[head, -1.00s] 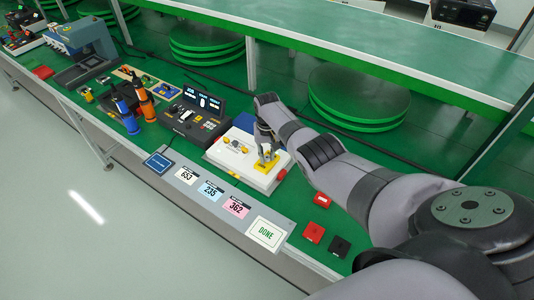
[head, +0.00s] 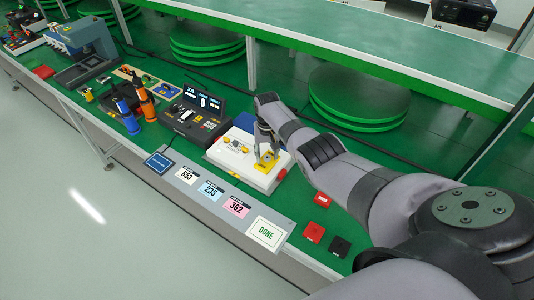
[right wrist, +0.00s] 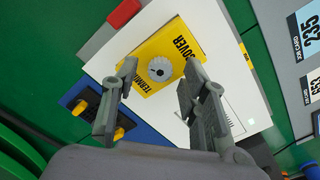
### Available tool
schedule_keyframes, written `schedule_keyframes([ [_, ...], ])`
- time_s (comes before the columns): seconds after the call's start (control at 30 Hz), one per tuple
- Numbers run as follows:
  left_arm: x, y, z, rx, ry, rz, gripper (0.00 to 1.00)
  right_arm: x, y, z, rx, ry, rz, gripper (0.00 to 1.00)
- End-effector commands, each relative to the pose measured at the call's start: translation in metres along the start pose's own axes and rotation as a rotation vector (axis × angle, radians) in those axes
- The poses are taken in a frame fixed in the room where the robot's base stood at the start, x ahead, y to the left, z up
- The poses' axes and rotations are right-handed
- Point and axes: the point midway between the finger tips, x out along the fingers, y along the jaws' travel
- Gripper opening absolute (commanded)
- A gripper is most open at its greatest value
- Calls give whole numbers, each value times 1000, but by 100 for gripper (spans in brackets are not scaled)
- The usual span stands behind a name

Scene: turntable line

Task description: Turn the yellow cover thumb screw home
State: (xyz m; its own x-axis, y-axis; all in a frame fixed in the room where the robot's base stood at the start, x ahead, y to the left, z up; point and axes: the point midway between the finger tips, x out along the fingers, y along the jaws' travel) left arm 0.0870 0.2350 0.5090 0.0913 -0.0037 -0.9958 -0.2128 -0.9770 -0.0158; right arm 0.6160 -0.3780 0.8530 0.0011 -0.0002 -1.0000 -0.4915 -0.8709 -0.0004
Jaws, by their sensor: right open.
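The yellow cover (right wrist: 178,42), lettered "TERMINAL COVER", lies on the white panel (right wrist: 226,70). A round, pale grey thumb screw (right wrist: 159,68) with a ridged edge and a dark mark sits on the cover. In the head view the cover (head: 266,167) is at the right end of the white panel (head: 234,168). My right gripper (right wrist: 160,72) is open, with one finger on each side of the screw and a gap to it on both sides. In the head view the right gripper (head: 266,152) is just above the cover. My left gripper is not in view.
A black control box (head: 188,128) with a display stands left of the panel. Orange (head: 146,106) and blue (head: 127,118) upright tools are farther left. A DONE card (head: 266,233), red block (head: 313,232) and black block (head: 340,246) lie near the front edge.

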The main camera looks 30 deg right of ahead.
Motion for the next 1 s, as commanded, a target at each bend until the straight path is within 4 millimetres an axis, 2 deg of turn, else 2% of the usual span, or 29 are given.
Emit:
schedule_keyframes([
  [0.2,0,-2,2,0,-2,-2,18,-2,0,0,0,0,0,40],
  [0.37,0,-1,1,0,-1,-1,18,-15,0,0,-1,1,0,40],
  [0.8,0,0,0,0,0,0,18,-99,0,0,-1,2,-1,40],
  [1.0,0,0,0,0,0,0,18,-118,0,0,0,0,0,40],
])
